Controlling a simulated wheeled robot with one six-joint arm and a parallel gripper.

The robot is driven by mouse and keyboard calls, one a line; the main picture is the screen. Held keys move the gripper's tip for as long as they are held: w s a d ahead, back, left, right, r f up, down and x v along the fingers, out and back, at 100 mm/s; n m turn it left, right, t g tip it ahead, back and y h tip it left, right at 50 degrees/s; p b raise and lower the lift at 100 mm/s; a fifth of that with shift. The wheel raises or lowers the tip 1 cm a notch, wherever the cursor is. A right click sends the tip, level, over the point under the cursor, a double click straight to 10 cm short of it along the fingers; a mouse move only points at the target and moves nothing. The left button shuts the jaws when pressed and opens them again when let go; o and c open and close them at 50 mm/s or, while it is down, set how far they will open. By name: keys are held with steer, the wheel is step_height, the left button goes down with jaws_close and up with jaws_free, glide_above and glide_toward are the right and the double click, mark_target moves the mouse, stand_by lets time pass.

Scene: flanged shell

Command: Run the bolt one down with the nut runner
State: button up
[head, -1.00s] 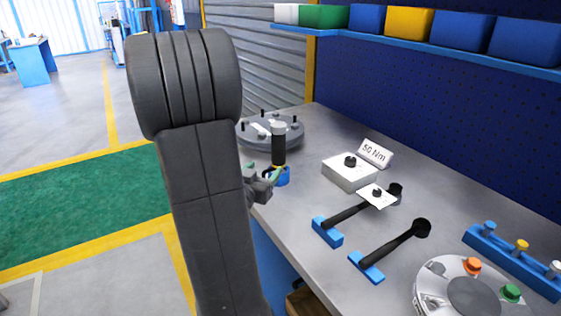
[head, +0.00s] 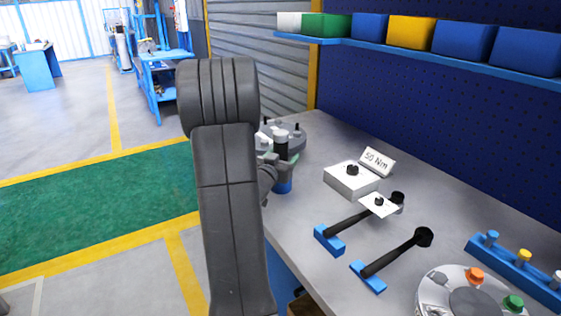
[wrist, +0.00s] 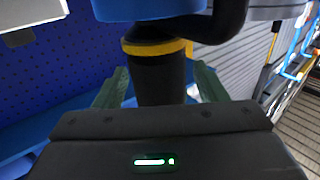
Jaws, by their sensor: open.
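The nut runner is a dark upright cylinder with a pale top (head: 281,148), standing in a blue holder (head: 283,186) at the bench's left edge. In the wrist view its black body (wrist: 160,82) with a yellow ring lies between the two green fingers of my gripper (wrist: 159,76). The fingers are open, one on each side; any contact cannot be told. In the head view my gripper (head: 279,160) is at the runner's side, partly hidden by my arm. The flanged shell (head: 293,135) with upright bolts is behind, partly covered by my arm and the runner.
Coloured bins line the shelf (head: 447,58).

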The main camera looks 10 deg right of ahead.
steer(key=shift+w+d, duration=0.2)
steer(key=shift+w, duration=0.1)
jaws_close()
steer(key=shift+r, duration=0.1)
step_height(320, 180, up, 10)
steer(key=shift+r+p, duration=0.1)
steer(key=shift+p, duration=1)
